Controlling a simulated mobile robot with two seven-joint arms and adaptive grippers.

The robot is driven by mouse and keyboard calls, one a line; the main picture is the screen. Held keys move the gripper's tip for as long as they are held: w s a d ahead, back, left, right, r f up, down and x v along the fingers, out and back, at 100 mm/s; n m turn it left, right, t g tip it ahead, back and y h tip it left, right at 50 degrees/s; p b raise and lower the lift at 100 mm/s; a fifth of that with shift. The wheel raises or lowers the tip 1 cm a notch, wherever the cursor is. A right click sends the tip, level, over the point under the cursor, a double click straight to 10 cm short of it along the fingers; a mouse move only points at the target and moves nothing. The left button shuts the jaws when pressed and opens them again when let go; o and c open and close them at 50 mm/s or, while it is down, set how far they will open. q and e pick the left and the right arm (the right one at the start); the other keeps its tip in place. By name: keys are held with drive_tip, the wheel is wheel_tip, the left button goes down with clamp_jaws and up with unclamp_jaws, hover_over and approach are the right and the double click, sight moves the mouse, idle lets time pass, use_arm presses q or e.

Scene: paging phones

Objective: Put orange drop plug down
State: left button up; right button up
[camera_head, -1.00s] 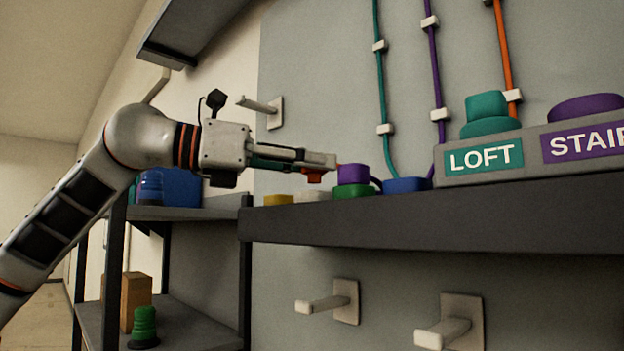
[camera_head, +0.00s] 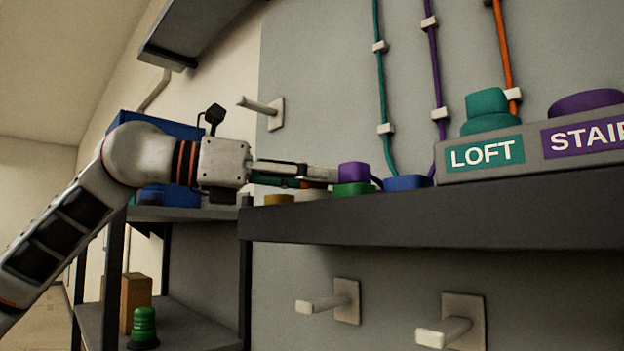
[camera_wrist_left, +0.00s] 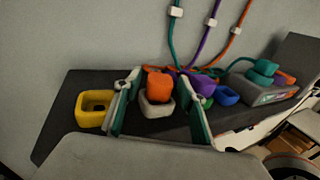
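The orange drop plug (camera_wrist_left: 158,86) sits on a white block (camera_wrist_left: 157,108) on the dark shelf, in the middle of the left wrist view. The plug looks upright. My left gripper (camera_wrist_left: 160,82) has one finger on each side of it, with a narrow gap showing between plug and fingers, so it looks open. In the head view my left gripper (camera_head: 325,178) is low over the shelf, just left of the purple plug (camera_head: 353,173). There the orange plug is mostly hidden by the fingers. My right gripper is in neither view.
On the shelf (camera_head: 430,215), a yellow socket (camera_wrist_left: 94,108) stands left of the white block. The purple plug on its green block (camera_head: 353,190) stands close right, then a blue block (camera_head: 406,184) and the box labelled LOFT (camera_head: 485,158). Pegs (camera_head: 330,303) stick out below.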

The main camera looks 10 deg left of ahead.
use_arm(q)
drive_tip(key=shift+r, duration=0.25)
drive_tip(key=shift+s+a+r, duration=0.1)
drive_tip(key=shift+a+r, duration=0.05)
drive_tip(key=shift+a, duration=0.15)
drive_tip(key=v, duration=1.1)
drive_tip(key=shift+s+b, duration=0.15)
drive_tip(key=shift+b, duration=0.3)
drive_tip(key=shift+a, duration=0.1)
idle(0.5)
